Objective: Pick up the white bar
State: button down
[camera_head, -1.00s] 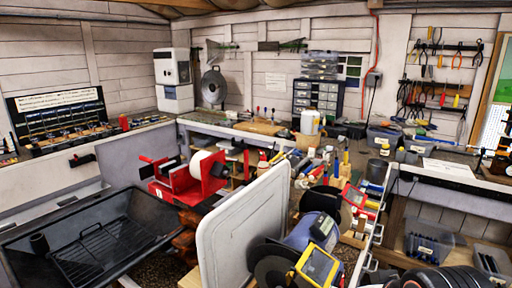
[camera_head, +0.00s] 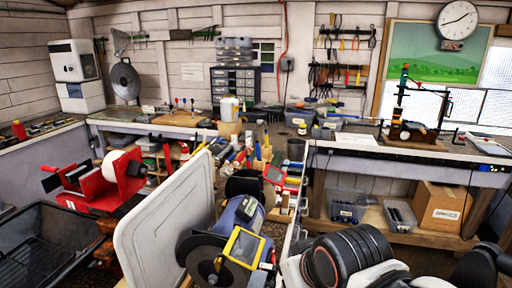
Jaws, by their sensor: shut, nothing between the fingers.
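I cannot make out the white bar for certain. A long pale object (camera_head: 489,144) lies on the right-hand bench near the picture's right edge, too small to tell what it is. My arm shows at the bottom right as white links and black ringed joints, in front of the benches and well apart from that object. I cannot make out my gripper's fingers in this view.
The right-hand bench (camera_head: 395,155) carries a black stand (camera_head: 409,105) with a clamp and a white sheet (camera_head: 352,139). A cardboard box (camera_head: 440,207) sits on the shelf below. A large pale panel (camera_head: 163,215) and a blue grinder-like machine (camera_head: 236,222) stand close in front.

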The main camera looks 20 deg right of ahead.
aim_at(286, 195)
jog(key=i+l, duration=0.2)
jog(key=l, duration=0.15)
jog(key=i+l, duration=0.15)
jog(key=l, duration=0.2)
jog(key=i+l+u, duration=0.1)
jog(key=l, duration=0.25)
jog(key=i, duration=0.1)
